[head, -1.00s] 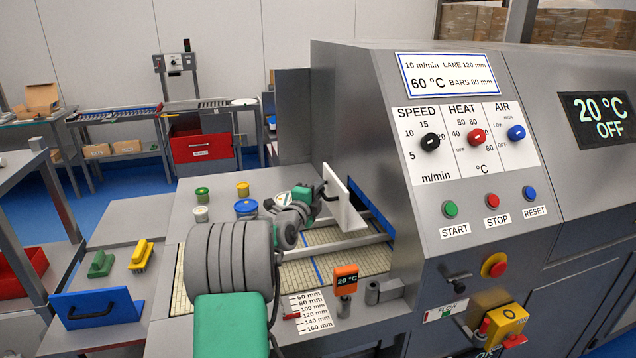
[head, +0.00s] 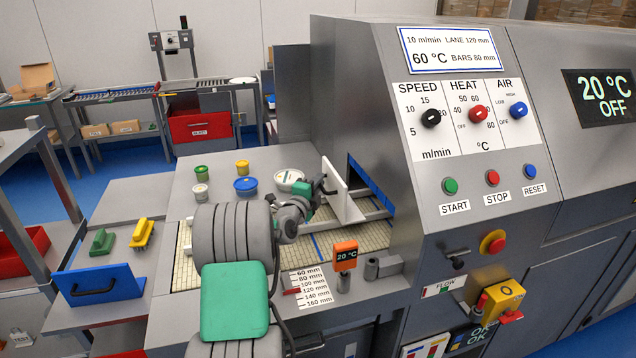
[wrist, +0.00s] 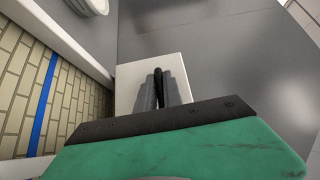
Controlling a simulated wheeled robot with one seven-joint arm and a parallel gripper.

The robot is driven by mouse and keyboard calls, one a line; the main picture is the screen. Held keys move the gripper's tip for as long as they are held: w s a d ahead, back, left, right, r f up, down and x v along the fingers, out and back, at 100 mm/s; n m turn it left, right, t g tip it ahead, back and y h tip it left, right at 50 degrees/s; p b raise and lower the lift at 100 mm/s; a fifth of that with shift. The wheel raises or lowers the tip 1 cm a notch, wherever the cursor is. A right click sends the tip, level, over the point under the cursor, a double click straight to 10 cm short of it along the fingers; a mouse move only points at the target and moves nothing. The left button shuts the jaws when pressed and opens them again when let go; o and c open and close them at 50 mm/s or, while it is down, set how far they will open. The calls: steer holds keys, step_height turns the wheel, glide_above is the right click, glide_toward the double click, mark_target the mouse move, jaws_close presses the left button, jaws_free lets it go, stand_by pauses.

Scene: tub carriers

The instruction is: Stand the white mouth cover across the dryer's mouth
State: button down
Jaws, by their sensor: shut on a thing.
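The white mouth cover (head: 341,194) is upright, at the left of the dryer's mouth (head: 361,183). A gap shows between the cover and the dark opening, which has a blue edge. My gripper (head: 323,188) is shut on the cover's dark handle, on the side away from the mouth. In the wrist view, the fingers (wrist: 160,90) close on the handle in front of the cover's white face (wrist: 125,85). The cover's lower edge is close to the belt (head: 325,243) and a light rail. I cannot tell whether it touches them.
The dryer's sloped control panel (head: 455,150) rises right of the mouth.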

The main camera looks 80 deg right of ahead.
steer(key=shift+f+b, duration=0.45)
steer(key=shift+b, duration=0.4)
steer(key=c, duration=1.5)
jaws_free()
steer(key=shift+o, duration=0.5)
steer(key=shift+f, duration=0.15)
